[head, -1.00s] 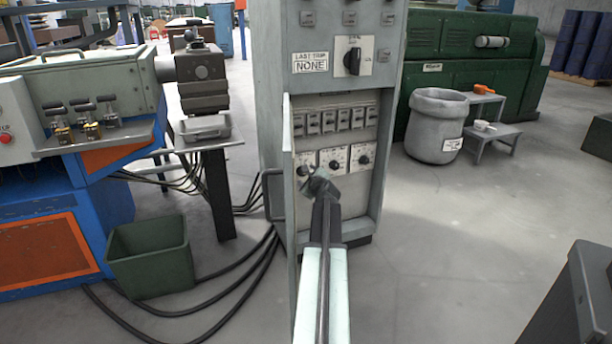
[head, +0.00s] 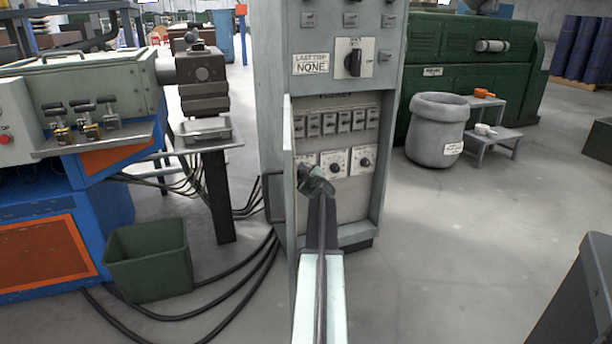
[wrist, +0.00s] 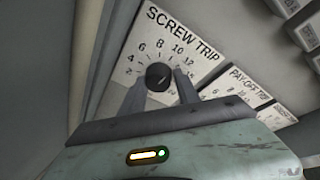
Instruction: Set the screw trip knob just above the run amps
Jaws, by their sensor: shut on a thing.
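The black screw trip knob (wrist: 159,76) sits on a white dial plate (wrist: 185,40) headed SCREW TRIP, with numbers around it, in the wrist view. My gripper (wrist: 160,88) is shut on the knob, one dark finger at each side. Where the knob points is too small to tell, and no run amps reading can be made out. In the head view my gripper (head: 314,180) is at the leftmost of three dials inside the open grey cabinet (head: 345,215) and hides most of that dial.
The pay-off trip plate (wrist: 250,85) is right beside the screw trip plate. The cabinet's open door (head: 289,200) stands close at the left of my arm. A row of small meters (head: 336,122) is above the dials. A green bin (head: 150,265) stands on the floor at left.

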